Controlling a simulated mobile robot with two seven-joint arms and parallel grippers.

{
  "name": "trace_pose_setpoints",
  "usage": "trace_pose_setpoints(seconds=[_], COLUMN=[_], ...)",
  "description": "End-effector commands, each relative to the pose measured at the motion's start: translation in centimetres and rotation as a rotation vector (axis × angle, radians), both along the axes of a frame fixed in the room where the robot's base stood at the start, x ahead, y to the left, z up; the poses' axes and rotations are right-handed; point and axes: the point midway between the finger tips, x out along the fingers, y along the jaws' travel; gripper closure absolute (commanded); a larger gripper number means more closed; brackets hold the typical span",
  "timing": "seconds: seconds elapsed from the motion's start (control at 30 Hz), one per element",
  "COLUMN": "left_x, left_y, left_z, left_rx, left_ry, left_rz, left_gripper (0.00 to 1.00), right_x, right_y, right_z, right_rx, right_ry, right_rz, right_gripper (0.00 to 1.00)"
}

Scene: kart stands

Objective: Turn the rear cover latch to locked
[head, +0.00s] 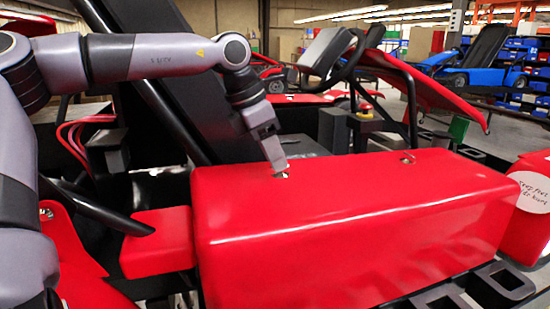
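The red rear cover (350,225) is a long box in the middle of the head view. A small latch (283,175) sits on its top at the left, partly hidden by my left gripper (280,167). The gripper points down with its tips at this latch; whether the fingers are closed on it cannot be made out. A second small latch (407,158) shows on the top further right, with nothing touching it. My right gripper is not in view.
A black seat and slanted bars stand behind the cover at the left. A smaller red block (158,242) adjoins the cover's left end. A white round label (532,192) is on a red part at the right. A blue kart (475,62) and shelves stand far back.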

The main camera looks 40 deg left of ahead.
Motion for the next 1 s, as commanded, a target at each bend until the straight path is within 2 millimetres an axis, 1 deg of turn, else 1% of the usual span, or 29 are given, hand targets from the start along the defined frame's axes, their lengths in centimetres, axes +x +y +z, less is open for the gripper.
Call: trace_pose_setpoints(seconds=[0.03, 0.2, 0.3, 0.4, 1.0], left_x=[-0.2, -1.2, -1.6, -1.9, -2.0], left_y=[0.2, 0.7, 0.9, 1.0, 1.1], left_z=[0.8, 3.5, 4.6, 5.3, 5.4], left_rx=[0.001, 0.002, 0.001, 0.001, 0.000], left_ry=[-0.006, -0.005, -0.003, -0.001, 0.000], left_rz=[0.002, 0.001, 0.000, -0.001, -0.001], left_gripper=[0.64, 0.64, 0.64, 0.64, 0.64], right_x=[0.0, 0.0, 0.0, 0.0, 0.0], right_y=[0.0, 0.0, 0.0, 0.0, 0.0], right_z=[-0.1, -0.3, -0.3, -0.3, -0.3], right_rx=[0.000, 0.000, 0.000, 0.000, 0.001], right_ry=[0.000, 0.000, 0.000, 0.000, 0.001], right_rz=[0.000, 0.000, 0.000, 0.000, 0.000], right_gripper=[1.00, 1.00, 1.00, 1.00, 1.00])
